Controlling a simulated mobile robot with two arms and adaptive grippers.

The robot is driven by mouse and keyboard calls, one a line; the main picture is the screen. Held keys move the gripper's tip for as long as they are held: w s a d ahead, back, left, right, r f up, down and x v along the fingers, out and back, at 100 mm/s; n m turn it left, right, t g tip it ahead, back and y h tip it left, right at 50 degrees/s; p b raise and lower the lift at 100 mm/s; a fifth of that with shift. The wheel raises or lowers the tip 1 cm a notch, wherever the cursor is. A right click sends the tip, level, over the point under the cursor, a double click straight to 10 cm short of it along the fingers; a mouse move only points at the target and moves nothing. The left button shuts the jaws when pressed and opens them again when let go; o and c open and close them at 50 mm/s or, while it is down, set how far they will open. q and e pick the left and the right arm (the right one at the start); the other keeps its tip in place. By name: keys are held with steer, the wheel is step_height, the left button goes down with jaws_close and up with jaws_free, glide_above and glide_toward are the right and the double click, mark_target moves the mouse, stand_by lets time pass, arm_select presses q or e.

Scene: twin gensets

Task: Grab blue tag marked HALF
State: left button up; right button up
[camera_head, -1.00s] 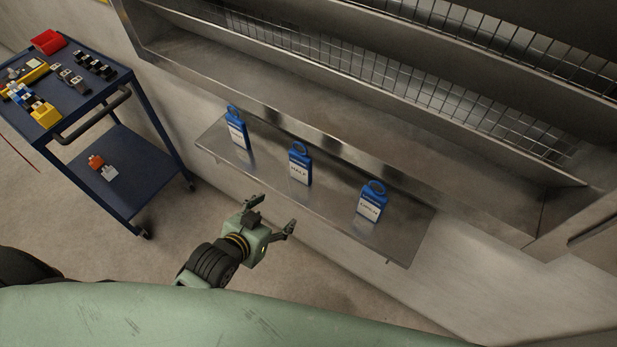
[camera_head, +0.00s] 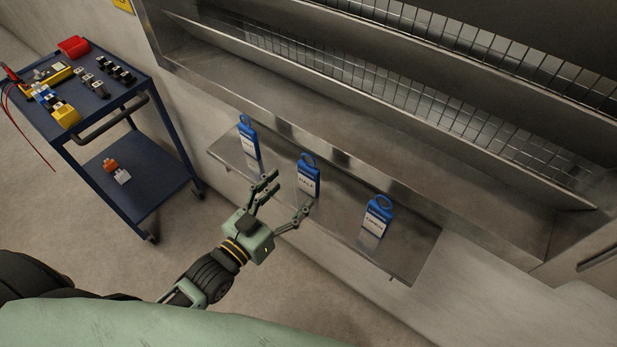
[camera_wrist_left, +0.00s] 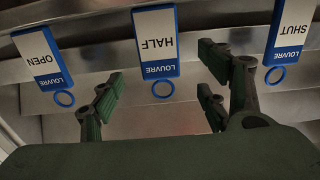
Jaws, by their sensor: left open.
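The blue tag marked HALF (camera_head: 308,178) stands on the metal shelf, in the middle of three blue tags, its ring upward. In the left wrist view the HALF tag (camera_wrist_left: 156,42) appears upside down, ahead of and between my fingers, with its ring toward me. My left gripper (camera_head: 291,194) is open and empty, its fingers pointing at the HALF tag from the front, apart from it as far as I can tell. My right gripper is not in view.
The tag marked OPEN (camera_wrist_left: 42,58) and the tag marked SHUT (camera_wrist_left: 292,40) flank it on the shelf (camera_head: 398,258). A metal housing with mesh (camera_head: 440,112) rises behind. A blue cart (camera_head: 160,200) with small parts stands at left.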

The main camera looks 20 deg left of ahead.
mark_target(306, 178)
arm_select(q)
steer(key=x, duration=0.2)
steer(key=p+x, duration=0.1)
steer(key=x, duration=0.1)
steer(key=f+x, duration=0.1)
steer(key=x, duration=0.2)
steer(key=shift+w+d, duration=0.2)
steer(key=shift+w, duration=0.2)
steer(key=shift+s, duration=0.1)
steer(key=shift+c, duration=1)
steer(key=c, duration=1)
